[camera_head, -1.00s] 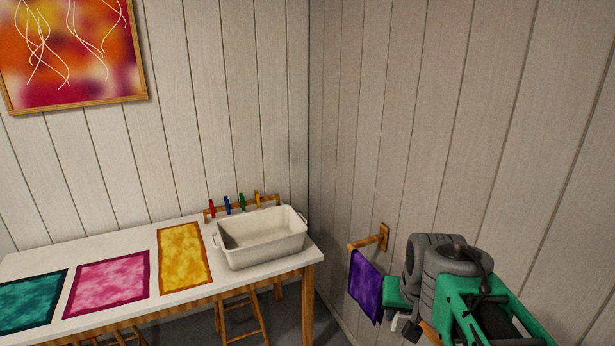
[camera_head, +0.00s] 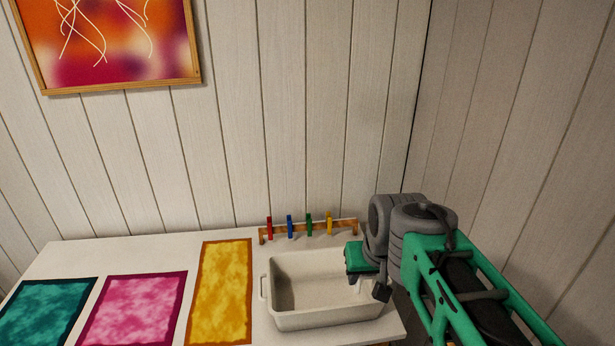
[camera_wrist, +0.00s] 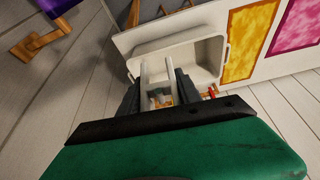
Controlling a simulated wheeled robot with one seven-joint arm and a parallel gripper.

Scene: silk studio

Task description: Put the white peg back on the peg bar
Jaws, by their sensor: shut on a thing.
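My gripper (camera_wrist: 156,82) is shut on the white peg (camera_wrist: 145,76), whose two pale prongs stick out between the dark fingers in the wrist view. In the head view, my gripper (camera_head: 381,289) is over the right end of the white tub, and the peg cannot be made out clearly. The wooden peg bar (camera_head: 264,236) stands behind the tub against the wall. It carries a red peg (camera_head: 269,228), a blue peg (camera_head: 290,226), a green peg (camera_head: 309,225) and a yellow peg (camera_head: 330,224). In the wrist view my gripper hides most of the bar.
The white tub (camera_head: 292,320) stands on the white table (camera_head: 140,256), in front of the bar. Yellow (camera_head: 221,292), pink (camera_head: 133,310) and teal (camera_head: 47,312) cloths lie to its left. A purple cloth (camera_wrist: 57,6) hangs from a wooden wall bracket (camera_wrist: 33,44).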

